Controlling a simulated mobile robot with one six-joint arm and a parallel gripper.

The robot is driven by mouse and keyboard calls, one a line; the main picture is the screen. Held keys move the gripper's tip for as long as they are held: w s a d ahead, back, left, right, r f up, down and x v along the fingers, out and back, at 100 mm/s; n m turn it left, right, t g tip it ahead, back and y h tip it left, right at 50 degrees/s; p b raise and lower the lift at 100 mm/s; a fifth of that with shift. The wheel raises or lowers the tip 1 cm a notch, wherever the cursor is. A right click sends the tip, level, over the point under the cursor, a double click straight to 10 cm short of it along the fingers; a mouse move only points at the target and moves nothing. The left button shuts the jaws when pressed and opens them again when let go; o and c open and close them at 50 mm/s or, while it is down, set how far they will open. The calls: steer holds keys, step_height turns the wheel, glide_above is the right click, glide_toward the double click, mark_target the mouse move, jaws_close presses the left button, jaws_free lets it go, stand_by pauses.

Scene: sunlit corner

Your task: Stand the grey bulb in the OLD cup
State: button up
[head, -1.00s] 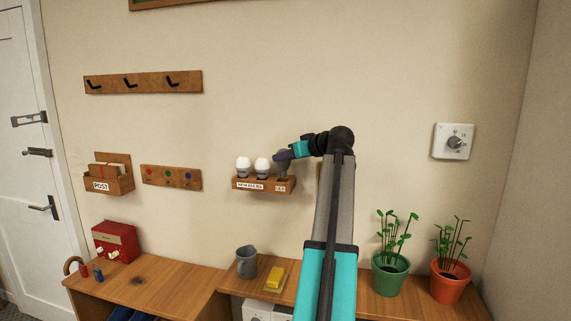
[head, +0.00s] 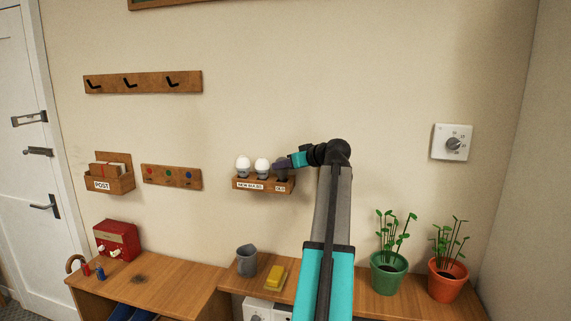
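A small wooden wall shelf (head: 262,190) holds two white bulbs (head: 243,164) in cups on its left, above the label NEW BULBS. The OLD label (head: 280,188) is at its right end. My gripper (head: 281,164) reaches in from the right, right at the OLD end. A dark grey shape (head: 282,176) shows just under the gripper, at the OLD cup. I cannot tell whether it is the grey bulb or the cup. The gripper hides most of that place, and its fingers are too small to tell open from shut.
A grey mug (head: 247,261) and a yellow block on a dish (head: 275,277) stand on the wooden bench below. Plants in a green pot (head: 389,274) and an orange pot (head: 447,279) stand right of my arm. The wall above the shelf is clear.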

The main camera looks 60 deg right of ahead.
steer(key=shift+f, duration=0.25)
steer(key=shift+f, duration=0.15)
steer(key=o, duration=1)
steer(key=shift+o, duration=0.2)
steer(key=shift+r, duration=0.2)
steer(key=shift+s+a, duration=0.1)
steer(key=shift+s, duration=0.2)
steer(key=b+v, duration=0.3)
steer(key=v, duration=0.8)
steer(key=shift+r+b, duration=0.15)
steer(key=shift+b, duration=0.25)
steer(key=shift+s+r, duration=0.1)
